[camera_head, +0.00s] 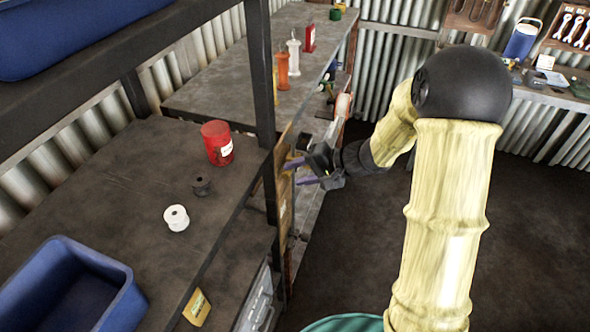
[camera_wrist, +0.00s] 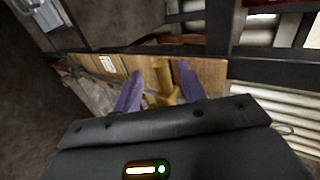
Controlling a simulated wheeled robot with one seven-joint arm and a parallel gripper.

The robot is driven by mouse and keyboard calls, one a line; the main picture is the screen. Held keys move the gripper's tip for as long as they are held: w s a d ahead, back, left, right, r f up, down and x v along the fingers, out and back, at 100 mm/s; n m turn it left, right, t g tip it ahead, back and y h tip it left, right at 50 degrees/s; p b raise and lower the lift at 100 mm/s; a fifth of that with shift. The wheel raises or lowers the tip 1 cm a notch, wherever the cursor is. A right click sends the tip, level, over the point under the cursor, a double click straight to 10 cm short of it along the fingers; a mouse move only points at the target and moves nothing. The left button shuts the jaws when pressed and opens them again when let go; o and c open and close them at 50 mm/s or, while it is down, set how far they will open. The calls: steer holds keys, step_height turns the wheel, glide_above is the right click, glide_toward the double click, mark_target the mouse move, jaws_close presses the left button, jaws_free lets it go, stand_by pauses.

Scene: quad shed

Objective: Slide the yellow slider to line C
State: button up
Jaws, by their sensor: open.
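In the wrist view, the yellow slider (camera_wrist: 168,90) sticks out from a wooden board (camera_wrist: 210,72). It stands between the two purple fingers of my open gripper (camera_wrist: 160,72). A gap shows on its left side; its right side is close to the other finger, and I cannot tell whether they touch. In the head view, my gripper (camera_head: 299,173) is at the side of the shelf, with its fingers pointing left at the board (camera_head: 284,190). A white label (camera_wrist: 107,64) is on the board. Line C cannot be made out.
A dark post (camera_head: 260,75) rises close to my gripper. The floor (camera_head: 350,245) at the right looks clear.

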steer(key=shift+x, duration=0.9)
jaws_close()
steer(key=shift+f, duration=0.1)
